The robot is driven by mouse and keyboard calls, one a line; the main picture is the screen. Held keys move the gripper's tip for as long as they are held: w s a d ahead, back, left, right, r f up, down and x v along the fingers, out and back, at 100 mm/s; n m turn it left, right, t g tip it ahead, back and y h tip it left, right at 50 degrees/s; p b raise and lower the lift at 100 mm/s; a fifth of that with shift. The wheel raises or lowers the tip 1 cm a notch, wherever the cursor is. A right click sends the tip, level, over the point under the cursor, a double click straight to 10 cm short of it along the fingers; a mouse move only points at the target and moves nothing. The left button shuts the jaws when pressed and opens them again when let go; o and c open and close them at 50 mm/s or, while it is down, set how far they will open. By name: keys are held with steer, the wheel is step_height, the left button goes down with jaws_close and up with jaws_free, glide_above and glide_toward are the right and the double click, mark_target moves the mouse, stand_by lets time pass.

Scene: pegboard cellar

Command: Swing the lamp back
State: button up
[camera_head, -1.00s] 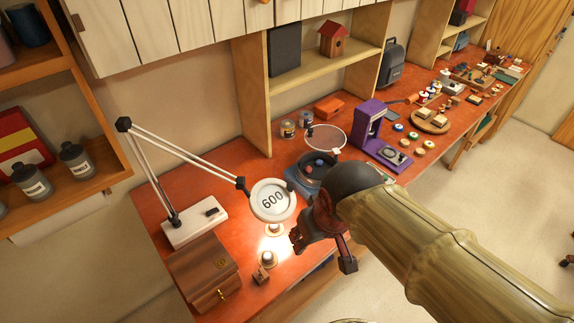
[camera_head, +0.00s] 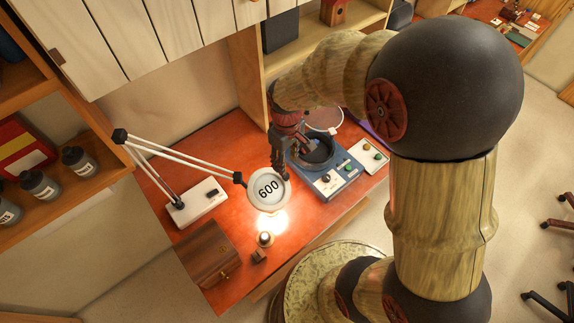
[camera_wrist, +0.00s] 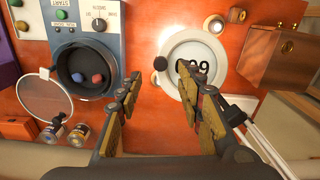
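My gripper (camera_head: 281,163) points down just right of and behind the head in the head view. In the wrist view the lamp head (camera_wrist: 190,50) is ahead, and my open gripper (camera_wrist: 160,77) has its fingers spread apart. The right finger overlaps the head's face, and the head's left rim shows between the fingers. I cannot tell whether a finger touches it.
A blue machine (camera_head: 325,178) with a round dark bowl and a clear round lid (camera_head: 322,117) stands right of the lamp. A wooden box (camera_head: 208,253) and a small bulb-like piece (camera_head: 265,239) lie in front. Shelves (camera_head: 60,130) flank the left side.

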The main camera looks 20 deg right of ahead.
step_height(320, 180, down, 7)
steer(key=shift+a+r, duration=0.15)
steer(key=shift+r, duration=0.05)
steer(key=shift+w+f, duration=0.25)
steer(key=shift+f, duration=0.15)
steer(key=shift+s, duration=0.15)
steer(key=shift+c, duration=0.3)
jaws_close()
stand_by(0.3)
